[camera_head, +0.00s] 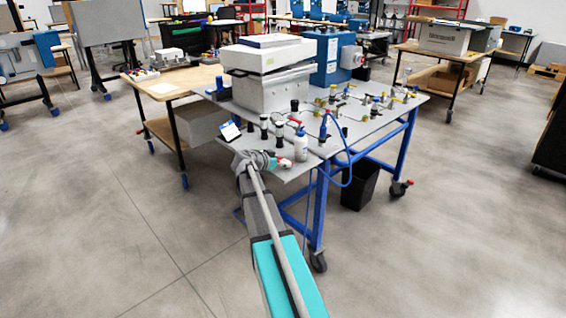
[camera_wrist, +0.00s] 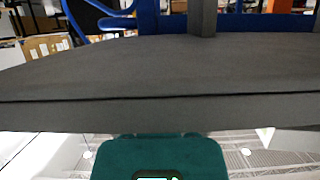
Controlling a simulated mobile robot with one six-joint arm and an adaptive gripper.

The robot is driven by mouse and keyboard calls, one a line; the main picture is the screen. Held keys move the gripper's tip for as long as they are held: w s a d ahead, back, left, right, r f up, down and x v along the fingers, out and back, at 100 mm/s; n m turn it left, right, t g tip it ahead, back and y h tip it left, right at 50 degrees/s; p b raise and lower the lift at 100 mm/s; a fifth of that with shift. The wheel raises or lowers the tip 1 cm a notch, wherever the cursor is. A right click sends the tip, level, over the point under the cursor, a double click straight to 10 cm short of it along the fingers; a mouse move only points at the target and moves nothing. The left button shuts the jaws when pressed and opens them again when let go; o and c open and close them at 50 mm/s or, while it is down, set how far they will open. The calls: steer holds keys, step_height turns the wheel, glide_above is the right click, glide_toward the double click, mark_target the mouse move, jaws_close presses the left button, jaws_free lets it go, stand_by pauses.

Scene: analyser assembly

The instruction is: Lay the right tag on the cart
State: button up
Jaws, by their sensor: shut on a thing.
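My gripper (camera_head: 272,162) is small in the head view, at the near corner of a grey-topped, blue-legged table on casters (camera_head: 307,172). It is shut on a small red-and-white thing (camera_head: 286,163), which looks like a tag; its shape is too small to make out. I cannot tell whether this thing touches the grey top. A wood-topped cart on casters (camera_head: 186,88) stands to the left. I cannot tell which of the two is the task's cart. The wrist view shows no fingertips and no tag.
A white bottle (camera_head: 301,146) and dark-capped vials (camera_head: 279,135) stand close beyond my gripper. A tilted white-and-blue card (camera_head: 229,131) is at the table's left edge. A grey-white analyser (camera_head: 268,75) and a blue unit (camera_head: 332,55) stand behind.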

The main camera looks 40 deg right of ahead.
steer(key=shift+f, duration=0.1)
steer(key=o, duration=0.6)
steer(key=shift+a+r, duration=0.15)
steer(key=shift+r, duration=0.1)
steer(key=p+v, duration=0.4)
steer(key=v, duration=0.7)
steer(key=shift+a+p, duration=0.35)
